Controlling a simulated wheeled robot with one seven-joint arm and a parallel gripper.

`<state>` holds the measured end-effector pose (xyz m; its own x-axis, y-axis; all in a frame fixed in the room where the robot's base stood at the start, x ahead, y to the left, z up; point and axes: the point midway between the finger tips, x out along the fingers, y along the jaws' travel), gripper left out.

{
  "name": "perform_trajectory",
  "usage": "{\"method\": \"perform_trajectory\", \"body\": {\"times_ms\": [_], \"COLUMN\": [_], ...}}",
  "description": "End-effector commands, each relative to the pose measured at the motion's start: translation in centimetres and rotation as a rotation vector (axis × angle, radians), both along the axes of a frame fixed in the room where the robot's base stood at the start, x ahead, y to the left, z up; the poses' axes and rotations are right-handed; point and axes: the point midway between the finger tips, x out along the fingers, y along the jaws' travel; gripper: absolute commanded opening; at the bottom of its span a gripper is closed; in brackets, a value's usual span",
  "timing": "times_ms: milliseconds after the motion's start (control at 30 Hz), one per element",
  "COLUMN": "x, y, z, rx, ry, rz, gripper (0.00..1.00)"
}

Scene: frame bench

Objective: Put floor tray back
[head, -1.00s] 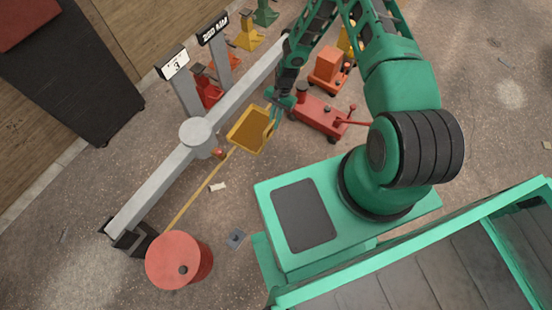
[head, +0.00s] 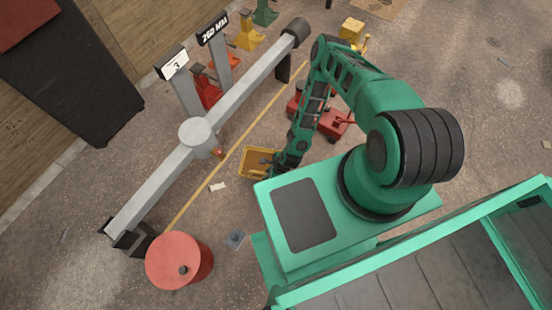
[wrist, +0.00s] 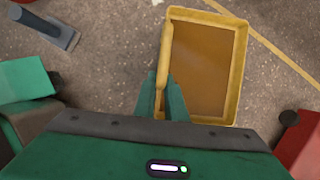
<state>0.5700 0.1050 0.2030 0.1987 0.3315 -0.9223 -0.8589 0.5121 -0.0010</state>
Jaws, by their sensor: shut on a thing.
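The yellow floor tray (head: 250,160) is held by my gripper near the front of my base, on the near side of the yellow floor line. In the wrist view the tray (wrist: 238,75) is a shallow, empty rectangle with a raised rim. My gripper (wrist: 167,82) is shut on its left rim. In the head view my gripper (head: 270,162) is partly hidden by my arm. How far the tray is above the floor is hard to tell.
A grey beam (head: 160,180) on posts runs diagonally behind the yellow line (head: 205,185). A red drum (head: 178,260) stands at lower left. A small grey block (head: 236,238) and a pale scrap (head: 218,187) lie on the floor. A red wheeled jack (head: 335,122) stands right of my arm.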

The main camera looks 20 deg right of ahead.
Motion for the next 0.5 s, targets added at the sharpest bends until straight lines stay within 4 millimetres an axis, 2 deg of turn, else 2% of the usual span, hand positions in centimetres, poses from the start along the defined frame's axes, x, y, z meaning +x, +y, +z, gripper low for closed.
{"method": "perform_trajectory", "body": {"times_ms": [67,167,500], "x": [0.9,1.5,4.9], "y": [0.2,-0.7,-6.1], "z": [-0.1,-0.7,-4.6], "rx": [0.001,-0.001,-0.002], "ry": [-0.004,-0.003,-0.005], "rz": [-0.024,-0.027,-0.024], "gripper": [0.00,0.00,0.00]}}
